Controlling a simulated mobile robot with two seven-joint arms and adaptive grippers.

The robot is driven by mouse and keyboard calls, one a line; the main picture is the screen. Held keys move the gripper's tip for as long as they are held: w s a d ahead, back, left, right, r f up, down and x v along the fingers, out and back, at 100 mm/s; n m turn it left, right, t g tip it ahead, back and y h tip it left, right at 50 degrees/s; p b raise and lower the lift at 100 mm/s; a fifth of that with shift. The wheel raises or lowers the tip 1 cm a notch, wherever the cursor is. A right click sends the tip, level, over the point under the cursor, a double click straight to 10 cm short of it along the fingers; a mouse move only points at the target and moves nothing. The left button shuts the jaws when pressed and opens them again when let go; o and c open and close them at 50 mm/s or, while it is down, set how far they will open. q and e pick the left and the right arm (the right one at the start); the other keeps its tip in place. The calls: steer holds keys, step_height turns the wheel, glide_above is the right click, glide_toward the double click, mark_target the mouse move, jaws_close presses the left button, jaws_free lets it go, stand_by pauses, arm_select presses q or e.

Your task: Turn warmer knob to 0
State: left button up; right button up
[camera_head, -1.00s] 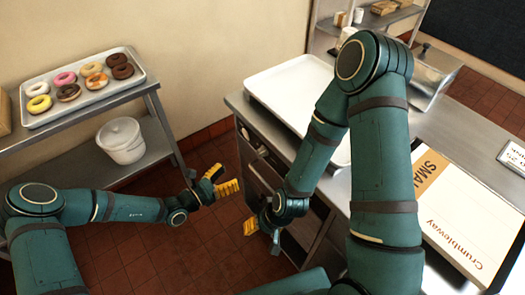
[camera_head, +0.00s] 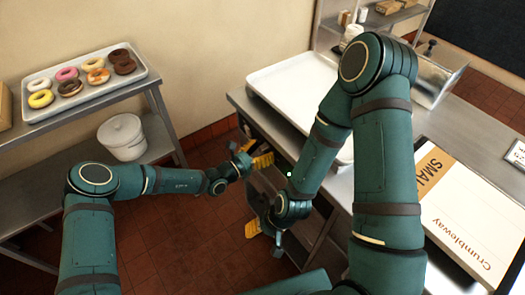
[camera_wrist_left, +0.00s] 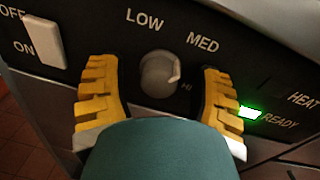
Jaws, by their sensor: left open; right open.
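The grey round warmer knob (camera_wrist_left: 158,74) sits on a dark panel (camera_wrist_left: 120,55) in the left wrist view, with LOW, MED and HI marked around it. Its pale pointer mark is on its right side; I cannot tell the exact setting. My left gripper (camera_wrist_left: 160,85) is open, with its yellow fingers on either side of the knob, apparently not touching it. In the head view, my left gripper (camera_head: 252,154) is at the counter's front, where the knob is hidden. My right gripper (camera_head: 262,226) is open and empty, low in front of the counter.
A white OFF/ON switch (camera_wrist_left: 44,40) is left of the knob, and a lit green READY light (camera_wrist_left: 250,113) is right. A white tray (camera_head: 290,85) and a Crumbleway box (camera_head: 465,215) lie on the counter. A donut tray (camera_head: 85,85) stands on the left shelf.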

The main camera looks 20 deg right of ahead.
arm_select(q)
jaws_close()
